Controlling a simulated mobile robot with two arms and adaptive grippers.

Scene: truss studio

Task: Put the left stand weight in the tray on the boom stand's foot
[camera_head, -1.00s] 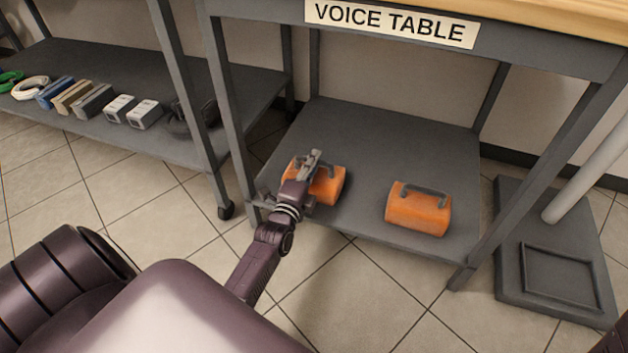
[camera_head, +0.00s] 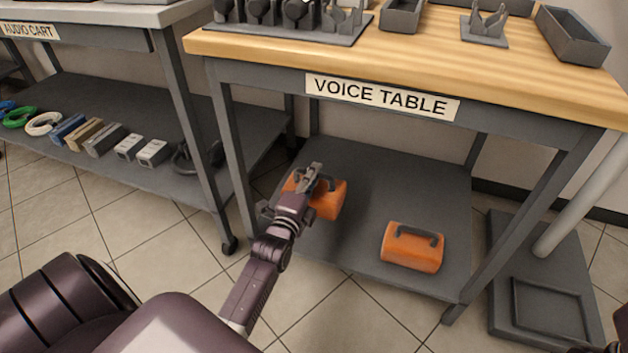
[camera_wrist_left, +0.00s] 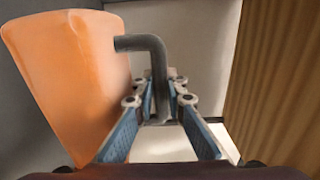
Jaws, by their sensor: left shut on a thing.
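The left stand weight (camera_head: 329,200) is an orange block with a dark bar handle, over the left part of the lower shelf under the voice table. My left gripper (camera_head: 313,178) is shut on its handle and partly covers it. It appears raised off the shelf. In the left wrist view, the orange weight (camera_wrist_left: 70,80) is at left, and its bent handle (camera_wrist_left: 158,70) runs between the fingers (camera_wrist_left: 162,120). The boom stand's foot (camera_head: 510,265) is a dark slab on the floor at right. Its empty square tray (camera_head: 552,312) is near the front.
A second orange weight (camera_head: 412,247) sits on the right part of the shelf (camera_head: 380,180). A table leg (camera_head: 525,215) stands between shelf and foot. The boom stand's pole (camera_head: 580,210) rises from the foot. The wooden tabletop (camera_head: 400,45) overhangs the shelf.

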